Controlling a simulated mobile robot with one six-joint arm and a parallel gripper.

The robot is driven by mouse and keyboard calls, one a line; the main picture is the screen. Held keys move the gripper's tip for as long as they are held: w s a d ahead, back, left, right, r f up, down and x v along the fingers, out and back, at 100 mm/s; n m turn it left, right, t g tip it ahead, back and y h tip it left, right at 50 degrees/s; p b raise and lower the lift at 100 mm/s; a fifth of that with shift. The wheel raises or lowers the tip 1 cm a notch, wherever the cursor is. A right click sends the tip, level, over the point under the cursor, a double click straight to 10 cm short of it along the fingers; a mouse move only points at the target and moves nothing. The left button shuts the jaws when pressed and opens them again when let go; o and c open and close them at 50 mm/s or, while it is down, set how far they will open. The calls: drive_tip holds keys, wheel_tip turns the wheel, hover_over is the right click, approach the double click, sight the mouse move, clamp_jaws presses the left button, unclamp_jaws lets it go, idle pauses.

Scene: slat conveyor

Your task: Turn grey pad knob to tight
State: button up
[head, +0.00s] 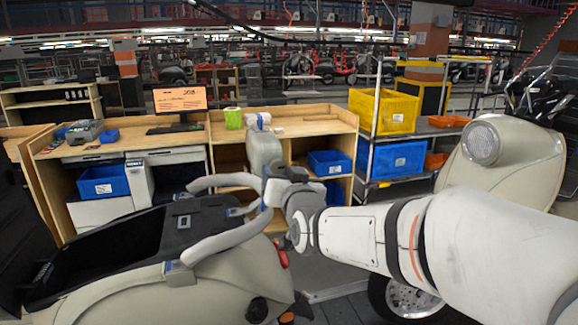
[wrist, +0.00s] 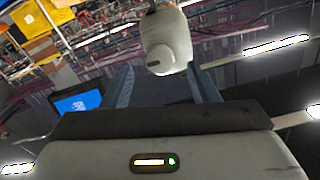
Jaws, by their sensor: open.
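In the head view my gripper (head: 259,119) points upward above the scooter's seat area, its short fingers apart and empty. I cannot make out the grey pad knob in either view. The pale scooter body (head: 120,285) carries grey curved grab rails (head: 235,238) and small dark clamp blocks. My wrist and arm cover part of the scooter. A rounded off-white part (wrist: 167,42) shows beyond the fingers in the wrist view; I cannot tell what it is.
A wooden workbench (head: 300,128) stands behind the scooter with a green roll (head: 233,118) and a blue bin (head: 329,163). A rack with a yellow bin (head: 383,111) is at the right. A second scooter's front (head: 515,165) stands close beside my arm.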

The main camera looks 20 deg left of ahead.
sight(277, 167)
drive_tip(key=shift+x, duration=1.1)
drive_tip(key=shift+c, duration=0.2)
drive_tip(key=c, duration=0.9)
